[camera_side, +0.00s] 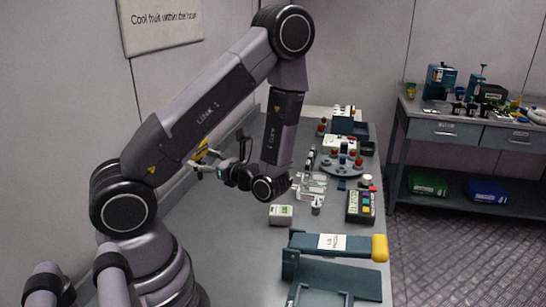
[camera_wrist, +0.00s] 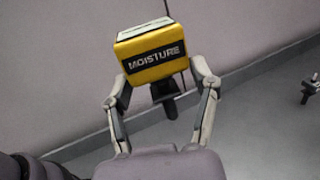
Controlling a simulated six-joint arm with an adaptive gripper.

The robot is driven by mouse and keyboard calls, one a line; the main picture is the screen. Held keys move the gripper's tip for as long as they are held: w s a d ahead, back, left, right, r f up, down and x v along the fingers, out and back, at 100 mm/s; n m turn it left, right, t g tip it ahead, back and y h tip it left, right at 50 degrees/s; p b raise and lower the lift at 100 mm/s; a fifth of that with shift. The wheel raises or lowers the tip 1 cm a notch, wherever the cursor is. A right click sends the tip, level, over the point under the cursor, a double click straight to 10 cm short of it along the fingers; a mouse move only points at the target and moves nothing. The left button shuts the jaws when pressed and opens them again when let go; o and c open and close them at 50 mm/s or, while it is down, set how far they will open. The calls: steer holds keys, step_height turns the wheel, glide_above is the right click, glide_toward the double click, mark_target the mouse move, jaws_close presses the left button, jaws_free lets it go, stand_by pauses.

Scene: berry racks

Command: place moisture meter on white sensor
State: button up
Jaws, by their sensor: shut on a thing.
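The moisture meter is a yellow block with a black "MOISTURE" label (camera_wrist: 155,55). My gripper (camera_wrist: 161,88) is shut on it, one finger on each side, and a dark stub shows below the block. In the side view my gripper (camera_side: 205,169) is at the left, near the wall, with the yellow meter (camera_side: 201,150) partly visible at it. The meter is raised, apart from the things on the bench. A small white box with a greenish front (camera_side: 280,215) stands on the bench, right of and below my gripper; it looks like the white sensor.
A keypad device (camera_side: 360,206), a clear rack (camera_side: 311,187) and a round tray with coloured knobs (camera_side: 342,164) stand right of the white box. A blue-grey press with a yellow end (camera_side: 379,248) is at the front. The bench left of the white box is clear.

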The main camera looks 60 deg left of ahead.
steer(key=s+d+r+n+g+h, duration=0.1)
steer(key=s+d+n+g+h, duration=0.4)
steer(key=s+n+g+h, duration=0.6)
steer(key=w+d+n+t+h, duration=0.2)
steer(key=d+n+h, duration=0.4)
steer(key=h, duration=0.8)
steer(key=shift+d+f+n+t, duration=0.15)
steer(key=shift+d+n+t, duration=0.15)
steer(key=shift+n+t, duration=0.45)
steer(key=w+n+t+h, duration=0.1)
steer(key=n+t+h, duration=0.1)
steer(key=w+d+n+t+h, duration=0.1)
steer(key=w+n+t+h, duration=0.1)
steer(key=w+d+n+t+h, duration=0.1)
steer(key=n+t+h, duration=0.1)
steer(key=shift+w+d+f+h, duration=0.1)
steer(key=shift+w+f+h, duration=0.1)
steer(key=shift+w+h, duration=0.15)
steer(key=n+t, duration=1.3)
steer(key=t, duration=0.6)
glide_above(277, 209)
steer(key=f, duration=1.4)
steer(key=shift+s+f, duration=0.15)
steer(key=shift+s, duration=0.05)
steer(key=shift+w+f, duration=0.15)
steer(key=shift+f, duration=0.8)
steer(key=shift+w+f, duration=0.1)
steer(key=shift+f, duration=0.8)
